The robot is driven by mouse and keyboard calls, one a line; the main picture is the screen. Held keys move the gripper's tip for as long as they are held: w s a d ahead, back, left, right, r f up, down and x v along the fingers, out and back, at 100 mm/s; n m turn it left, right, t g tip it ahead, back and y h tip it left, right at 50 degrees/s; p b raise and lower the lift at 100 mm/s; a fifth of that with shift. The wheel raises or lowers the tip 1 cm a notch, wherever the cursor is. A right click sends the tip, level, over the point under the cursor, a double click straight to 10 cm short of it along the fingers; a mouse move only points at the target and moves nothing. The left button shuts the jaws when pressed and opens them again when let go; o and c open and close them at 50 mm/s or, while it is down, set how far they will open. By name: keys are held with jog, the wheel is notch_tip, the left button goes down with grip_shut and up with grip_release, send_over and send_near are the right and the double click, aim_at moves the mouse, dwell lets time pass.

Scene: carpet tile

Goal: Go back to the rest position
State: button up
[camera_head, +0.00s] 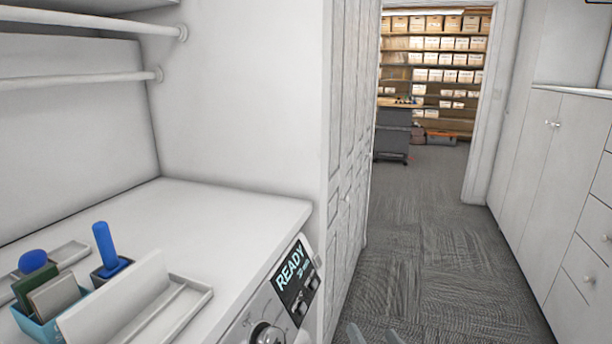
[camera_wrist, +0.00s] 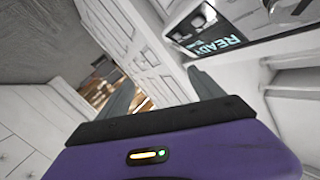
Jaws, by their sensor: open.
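My gripper shows in the wrist view (camera_wrist: 162,92) with its two grey fingers spread apart and nothing between them. In the head view only the tips of its fingers (camera_head: 372,334) show at the bottom edge, over the carpet beside the white machine. The fingers are clear of the machine's front and touch nothing that I can see. The rest of my arm is hidden in the head view.
A white machine with a READY display (camera_head: 295,277) stands at left. On its top (camera_head: 215,210) are a blue holder (camera_head: 40,325), a blue-handled item (camera_head: 104,245) and trays. White cabinets (camera_head: 550,150) line the right. The carpeted aisle (camera_head: 430,250) is clear to the doorway, with shelves (camera_head: 432,60) beyond.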

jog(key=s+d+n+h+p, duration=0.1)
jog(key=s+d+h, duration=0.1)
jog(key=s, duration=1.9)
jog(key=s+d+n+g+h, duration=0.1)
jog(key=s+d, duration=0.3)
jog(key=s, duration=1.8)
jog(key=shift+d+g+h+p, duration=0.2)
jog(key=shift+g+h+p, duration=0.1)
jog(key=shift+h+p, duration=0.1)
